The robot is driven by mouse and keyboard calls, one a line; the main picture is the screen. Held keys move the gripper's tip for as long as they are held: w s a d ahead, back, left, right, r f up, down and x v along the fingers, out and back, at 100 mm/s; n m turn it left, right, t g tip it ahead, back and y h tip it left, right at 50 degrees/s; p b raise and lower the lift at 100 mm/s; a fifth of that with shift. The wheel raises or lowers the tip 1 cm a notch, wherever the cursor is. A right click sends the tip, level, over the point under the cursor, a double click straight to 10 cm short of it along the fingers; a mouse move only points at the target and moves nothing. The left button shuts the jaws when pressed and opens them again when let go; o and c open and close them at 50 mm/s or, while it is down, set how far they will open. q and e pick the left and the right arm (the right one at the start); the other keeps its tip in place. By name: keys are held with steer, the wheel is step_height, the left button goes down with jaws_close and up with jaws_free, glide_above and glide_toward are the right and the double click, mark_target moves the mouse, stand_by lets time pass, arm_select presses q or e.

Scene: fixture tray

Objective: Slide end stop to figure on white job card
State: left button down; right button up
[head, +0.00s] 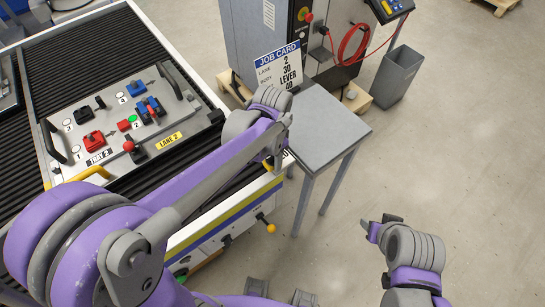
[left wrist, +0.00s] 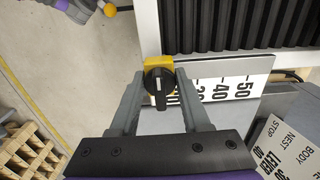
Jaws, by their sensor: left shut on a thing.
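In the left wrist view the end stop (left wrist: 158,68) is a yellow block with a black knob bearing a white line. My left gripper (left wrist: 160,76) is shut on it, one grey finger on each side. It sits over the white scale (left wrist: 262,72), where 50 and 40 are readable. The number beside the stop is partly hidden. In the head view my left arm covers most of this spot at the table's right corner. The white job card (head: 274,72) stands behind it, reading lane 2, then 30, LEVER and 40. My right gripper (head: 373,230) hangs over the floor, away from the table.
A fixture tray (head: 62,122) with red, blue and black parts lies on the ribbed table (head: 85,48). A grey side table (head: 338,128) stands at the right corner. A yellow-ended lever (head: 270,228) sticks out in front.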

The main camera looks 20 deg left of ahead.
stand_by(0.5)
arm_select(q)
steer(key=w+a, duration=0.1)
steer(key=a, duration=0.1)
steer(key=w+a, duration=0.4)
steer(key=shift+a+b, duration=0.2)
steer(key=shift+b, duration=0.1)
steer(key=shift+c, duration=2.2)
jaws_free()
step_height(320, 180, up, 11)
steer(key=shift+p, duration=0.3)
steer(key=shift+s+f, duration=0.1)
